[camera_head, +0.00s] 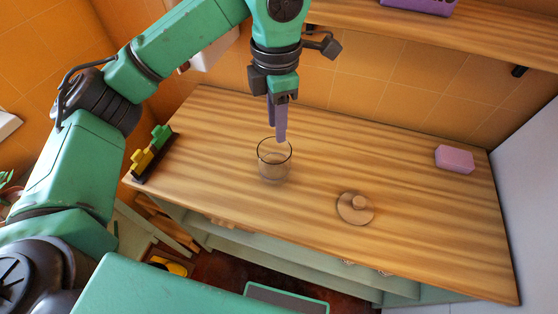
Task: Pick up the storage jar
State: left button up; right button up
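The storage jar (274,162) is a clear glass cylinder with a dark rim. It stands upright and open on the wooden counter, left of its middle. A round wooden lid with a knob (355,207) lies apart on the counter to the right of the jar. My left gripper (279,138) points down at the jar's mouth, its purple-grey fingers at the rim in the picture. I cannot tell whether they are inside, above or behind the rim. The fingers overlap from this angle, so their gap is hidden. My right gripper is not in view.
The counter (420,235) is mostly clear. A pink block (454,159) lies at its right end. A dark holder with yellow and green pieces (150,155) stands at the left edge. A wooden shelf (440,40) runs above the back, with a purple box (418,5) on it.

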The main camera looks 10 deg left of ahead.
pick_arm(q)
jog(key=f, duration=0.1)
jog(key=p, duration=0.5)
send_over(280, 184)
notch_tip(280, 184, down, 13)
jog(key=shift+f, duration=0.2)
jog(key=shift+a+f, duration=0.1)
jog(key=shift+f, duration=0.2)
grip_shut()
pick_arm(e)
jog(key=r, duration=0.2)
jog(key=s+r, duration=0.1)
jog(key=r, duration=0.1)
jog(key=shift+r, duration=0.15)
